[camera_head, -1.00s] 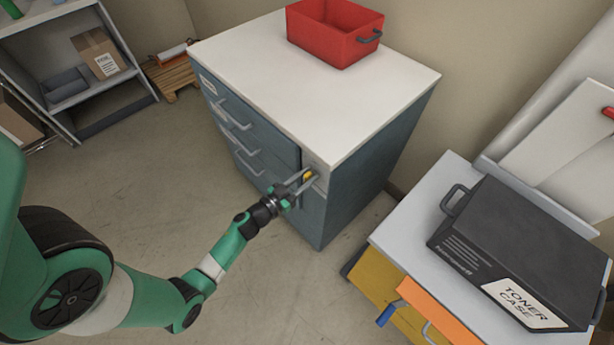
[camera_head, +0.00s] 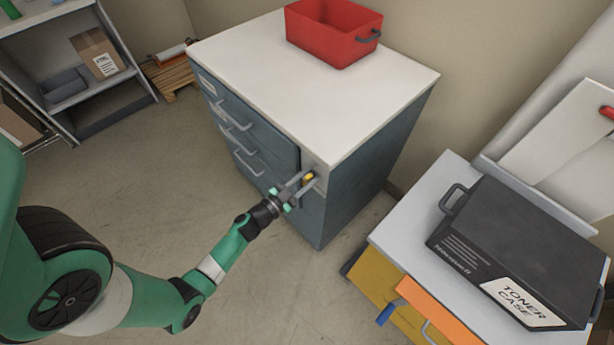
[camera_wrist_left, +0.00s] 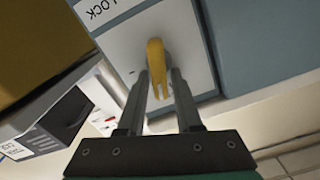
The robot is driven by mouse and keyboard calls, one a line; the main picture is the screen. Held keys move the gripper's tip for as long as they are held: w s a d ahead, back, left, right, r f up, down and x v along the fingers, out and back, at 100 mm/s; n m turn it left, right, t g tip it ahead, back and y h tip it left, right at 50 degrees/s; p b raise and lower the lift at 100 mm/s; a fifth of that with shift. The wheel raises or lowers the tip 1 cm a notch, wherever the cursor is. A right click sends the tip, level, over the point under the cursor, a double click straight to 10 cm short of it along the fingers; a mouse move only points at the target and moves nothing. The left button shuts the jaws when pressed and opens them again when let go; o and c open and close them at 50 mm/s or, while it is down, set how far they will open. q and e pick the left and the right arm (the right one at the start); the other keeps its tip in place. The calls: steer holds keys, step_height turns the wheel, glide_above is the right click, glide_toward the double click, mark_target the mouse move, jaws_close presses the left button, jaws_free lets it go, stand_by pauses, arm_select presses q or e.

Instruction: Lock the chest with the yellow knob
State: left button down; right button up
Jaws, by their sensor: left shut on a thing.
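The chest (camera_head: 350,185) is a blue-grey drawer cabinet with a white top, in the middle of the head view. Its yellow knob (camera_head: 309,176) is on a grey plate at the top front corner, right of the drawers. My left gripper (camera_head: 306,181) reaches it from the front and is shut on it. In the left wrist view the yellow knob (camera_wrist_left: 156,58) lies between the two fingers of my left gripper (camera_wrist_left: 157,85). A label ending in "LOCK" (camera_wrist_left: 100,12) shows upside down beside the plate. My right gripper is not in view.
A red bin (camera_head: 330,40) stands on the chest top. On the right, a black toner case (camera_head: 520,245) sits on a grey-topped cabinet (camera_head: 405,225). A shelf (camera_head: 70,30) stands at the back left. The floor in front of the chest is open.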

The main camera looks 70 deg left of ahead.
arm_select(q)
steer(key=m, duration=0.3)
steer(key=shift+d+f+m, duration=0.2)
steer(key=shift+f+m, duration=0.1)
steer(key=shift+m, duration=0.1)
steer(key=m, duration=0.2)
steer(key=m+b, duration=0.1)
steer(key=shift+w+d+f+m, duration=0.1)
steer(key=shift+d+f+m, duration=0.05)
steer(key=shift+f+m, duration=0.15)
steer(key=shift+d+f+m+b, duration=0.15)
steer(key=shift+m+b, duration=0.35)
steer(key=shift+m, duration=1.15)
steer(key=shift+f+m+b, duration=0.2)
steer(key=shift+m+b, duration=0.3)
steer(key=shift+m, duration=1.15)
steer(key=c, duration=0.8)
jaws_free()
steer(key=shift+r, duration=0.1)
